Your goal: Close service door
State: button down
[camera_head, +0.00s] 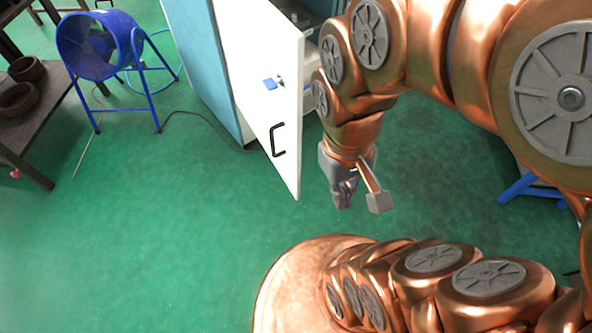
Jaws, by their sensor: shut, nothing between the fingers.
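The service door (262,100) is a white panel on a blue cabinet (205,65). It stands open, with its free edge toward the right. A black handle (278,140) is on its visible face, with a small blue item (270,85) higher up. My gripper (360,200) is shut and empty. It appears to the right of the door's free edge, near its lower end, with a visible gap in the picture. My copper arm covers much of the cabinet's right side, and its inside shows only in part.
A blue fan (98,45) on a stand is at the upper left, with a cable on the floor running toward the cabinet. A dark table (50,115) with round parts is at the left edge. The green floor (150,240) in front is clear.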

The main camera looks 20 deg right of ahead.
aim_at(259, 43)
jog(key=k, duration=0.55)
jog(key=u, duration=1.35)
jog(key=i, duration=0.5)
